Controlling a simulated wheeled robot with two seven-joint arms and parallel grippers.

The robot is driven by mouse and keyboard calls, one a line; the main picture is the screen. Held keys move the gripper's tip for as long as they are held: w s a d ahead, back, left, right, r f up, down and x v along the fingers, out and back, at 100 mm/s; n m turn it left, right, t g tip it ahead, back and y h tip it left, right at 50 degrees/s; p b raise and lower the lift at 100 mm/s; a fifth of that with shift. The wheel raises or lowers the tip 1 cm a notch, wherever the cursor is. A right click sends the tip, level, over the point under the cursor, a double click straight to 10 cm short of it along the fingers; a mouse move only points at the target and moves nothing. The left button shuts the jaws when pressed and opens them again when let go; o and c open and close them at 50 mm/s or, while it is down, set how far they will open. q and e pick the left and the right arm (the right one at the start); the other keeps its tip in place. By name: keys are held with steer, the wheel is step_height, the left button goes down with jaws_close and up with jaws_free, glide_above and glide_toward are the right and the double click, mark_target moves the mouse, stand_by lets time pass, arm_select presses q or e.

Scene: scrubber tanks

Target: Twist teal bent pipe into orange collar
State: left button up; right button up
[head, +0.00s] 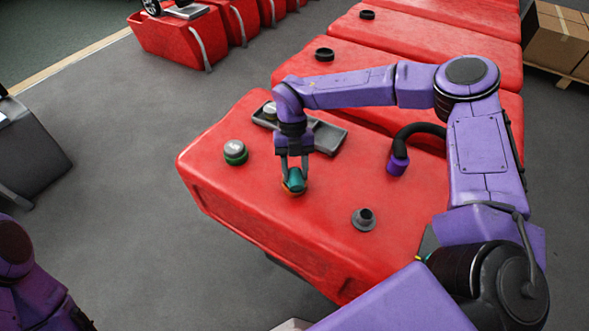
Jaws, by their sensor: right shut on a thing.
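My right gripper (292,172) points down over the front part of the near red tank (240,190). It is shut on the teal bent pipe (296,182), a short piece mostly between and below the fingers. The orange collar (292,190) shows as a thin rim right under the pipe, on the tank top. The pipe's lower end meets the collar, but I cannot tell how deep it sits. Only part of my left arm shows at the lower left; its gripper is out of view.
A grey tray (328,138) lies behind my right gripper, with a pale-topped round piece at its left end. A green-and-grey cap (235,152) stands to the left. A grey flanged port (364,219) and a black bent hose (415,131) with a purple end are to the right.

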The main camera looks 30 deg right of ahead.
steer(key=shift+m, duration=0.6)
steer(key=shift+f+b, duration=0.45)
steer(key=shift+b, duration=0.05)
stand_by(0.5)
steer(key=o, duration=1.7)
steer(key=shift+r+p, duration=2.85)
steer(key=shift+r, duration=0.7)
